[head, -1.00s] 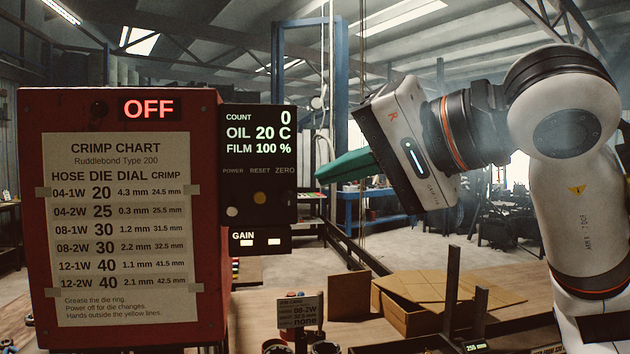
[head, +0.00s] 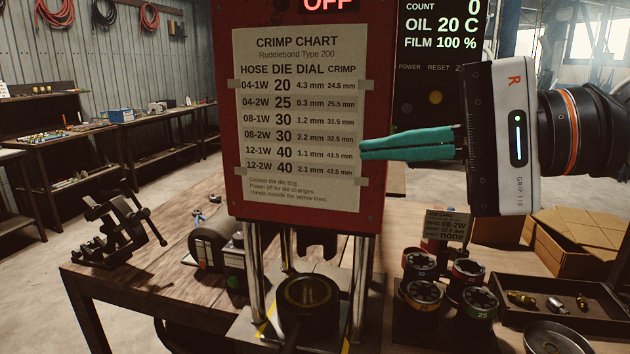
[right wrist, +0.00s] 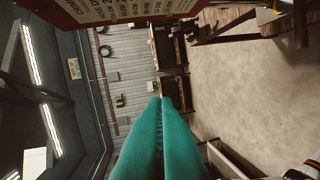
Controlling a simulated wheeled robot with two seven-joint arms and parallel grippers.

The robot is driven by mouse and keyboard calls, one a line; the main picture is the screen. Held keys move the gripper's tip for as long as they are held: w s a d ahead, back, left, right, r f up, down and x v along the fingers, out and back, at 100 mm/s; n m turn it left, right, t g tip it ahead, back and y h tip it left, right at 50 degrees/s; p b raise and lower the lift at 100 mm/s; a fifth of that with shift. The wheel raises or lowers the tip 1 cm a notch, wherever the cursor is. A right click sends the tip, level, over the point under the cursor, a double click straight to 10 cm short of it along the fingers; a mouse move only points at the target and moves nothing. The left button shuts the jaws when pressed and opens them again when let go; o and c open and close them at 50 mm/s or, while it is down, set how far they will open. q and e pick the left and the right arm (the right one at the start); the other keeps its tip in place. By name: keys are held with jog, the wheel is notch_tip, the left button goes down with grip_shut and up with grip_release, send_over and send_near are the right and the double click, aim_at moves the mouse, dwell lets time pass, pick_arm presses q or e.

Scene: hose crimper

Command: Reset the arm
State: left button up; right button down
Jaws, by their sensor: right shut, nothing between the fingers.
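My right gripper (head: 362,149) comes in from the right in the head view, raised at the height of the lower rows of the crimp chart (head: 299,115). Its teal fingers are shut with nothing between them and point left, in front of the red crimper housing (head: 374,205). Whether they touch it, I cannot tell. In the right wrist view the teal fingers (right wrist: 163,100) lie together at the tips. The display panel (head: 440,40) reads OIL 20 C and FILM 100 %, and the red sign reads OFF (head: 329,4). My left gripper is not in view.
Die sets (head: 421,292) with coloured bands stand in a rack right of the crimper's ring (head: 306,300). A tray (head: 530,320) holds several small fittings. A black vise (head: 118,232) stands at the bench's left. Cardboard boxes (head: 570,245) stand at right. The bench's left part (head: 130,275) has free room.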

jog(key=w+d+f+n+t+h, duration=0.55)
jog(key=f+n+t, duration=0.35)
jog(key=n, duration=0.2)
jog(key=w+d+f+n+t+h, duration=0.55)
jog(key=f+n+t, duration=0.35)
jog(key=n, duration=0.3)
notch_tip(320, 180, down, 13)
jog(key=d+m+g+h, duration=0.3)
jog(key=m+g+h, duration=0.15)
jog(key=m, duration=0.25)
jog(key=s+f+m+g, duration=0.2)
jog(key=s+f+g, duration=0.2)
jog(key=f, duration=0.4)
jog(key=s+f+m+g, duration=0.3)
jog(key=s+f+g, duration=0.1)
jog(key=f, duration=0.4)
jog(key=s+f+m+g+y, duration=0.1)
jog(key=s+f+m+g, duration=0.2)
jog(key=s+f+g, duration=0.85)
jog(key=s+f+t, duration=0.1)
jog(key=s+f, duration=0.2)
jog(key=f, duration=0.9)
jog(key=s+f+t, duration=0.1)
jog(key=s+f, duration=0.2)
jog(key=f, duration=1)
jog(key=s+d+f+g, duration=0.1)
jog(key=s+d+f, duration=0.1)
jog(key=s+f, duration=1.4)
jog(key=shift+s+f, duration=0.25)
jog(key=shift+f, duration=0.1)
